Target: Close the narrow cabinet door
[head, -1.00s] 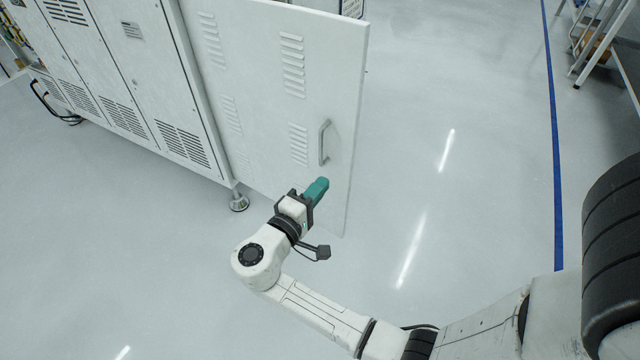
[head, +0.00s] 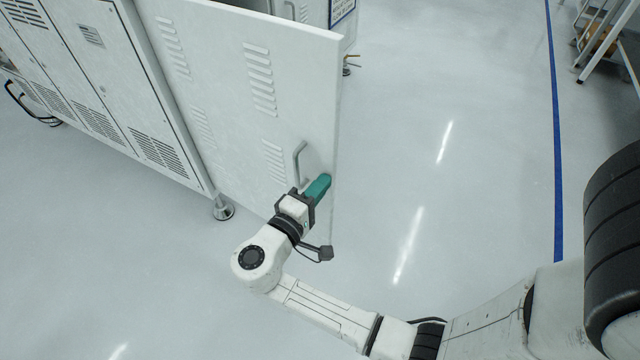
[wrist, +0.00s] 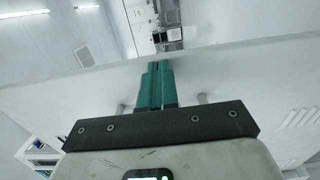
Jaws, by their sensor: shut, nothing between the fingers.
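The narrow cabinet door (head: 225,95) is a white panel with louvred vents, and it stands swung open from the cabinet (head: 110,85). Its grey bar handle (head: 299,163) sits near the free edge. My gripper (head: 321,184) has green fingers, shut and empty, and is at the door's free edge, just right of and below the handle in the head view. In the wrist view the shut fingers (wrist: 156,82) point at the door panel (wrist: 230,75), with the tips at or very near it. I cannot tell whether they touch. The handle is mostly hidden behind the gripper body there.
The cabinet stands on metal feet (head: 222,209). Grey floor (head: 420,130) lies clear to the right of the door, up to a blue floor line (head: 556,150). A metal rack (head: 607,45) stands at the far right. Another white unit (head: 318,12) is behind the door.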

